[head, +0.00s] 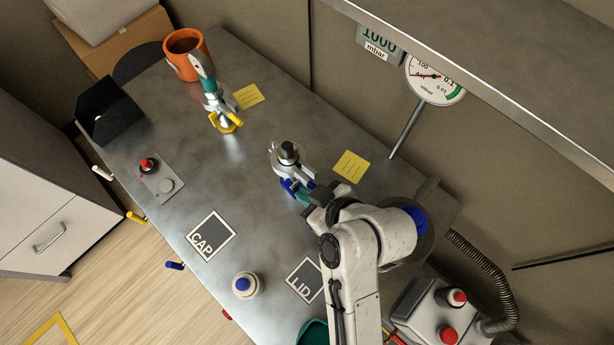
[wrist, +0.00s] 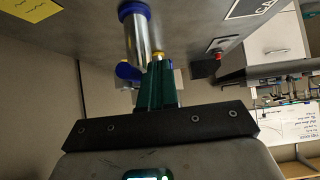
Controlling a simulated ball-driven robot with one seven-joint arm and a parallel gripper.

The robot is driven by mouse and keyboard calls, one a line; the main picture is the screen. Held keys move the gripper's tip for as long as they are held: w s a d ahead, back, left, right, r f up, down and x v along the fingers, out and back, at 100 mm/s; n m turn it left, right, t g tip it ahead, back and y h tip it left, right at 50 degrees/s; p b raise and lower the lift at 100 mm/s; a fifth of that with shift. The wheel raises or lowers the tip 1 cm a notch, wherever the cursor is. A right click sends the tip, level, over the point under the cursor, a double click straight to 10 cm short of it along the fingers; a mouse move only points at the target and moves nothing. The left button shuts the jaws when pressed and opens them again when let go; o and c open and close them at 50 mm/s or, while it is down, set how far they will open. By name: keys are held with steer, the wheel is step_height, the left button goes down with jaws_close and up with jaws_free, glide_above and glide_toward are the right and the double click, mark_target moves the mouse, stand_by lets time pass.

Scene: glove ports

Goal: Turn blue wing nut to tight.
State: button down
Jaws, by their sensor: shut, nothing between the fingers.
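The blue wing nut (head: 289,186) is on a silver clamp (head: 283,160) that stands around a dark-capped post on the metal bench. It also shows in the wrist view as a blue lobe (wrist: 127,71) left of a brass-coloured tip. My gripper (head: 302,194) has green fingers and is beside the wing nut, on the side toward my arm. In the wrist view its fingers (wrist: 157,62) are shut, with nothing held, close to the brass-coloured tip. The fingers partly hide the wing nut, so I cannot tell whether they touch it.
Another clamp with a yellow wing nut (head: 230,123) stands farther back, near an orange pot (head: 187,55). Yellow notes (head: 351,167) lie on the bench. CAP (head: 210,236) and LID (head: 306,280) squares and a white jar (head: 247,285) are nearer. A gauge (head: 435,79) rises behind.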

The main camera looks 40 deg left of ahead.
steer(key=shift+d+f, duration=0.1)
steer(key=shift+f, duration=1.35)
steer(key=shift+r, duration=0.1)
steer(key=s+d+r+p, duration=0.1)
steer(key=s+d+r, duration=0.2)
steer(key=s+r, duration=0.3)
steer(key=s+d+r+p, duration=0.2)
steer(key=s+d+r, duration=0.1)
steer(key=s+r, duration=0.3)
steer(key=shift+s+d+r, duration=0.15)
steer(key=shift+d+r, duration=0.25)
steer(key=shift+r, duration=0.35)
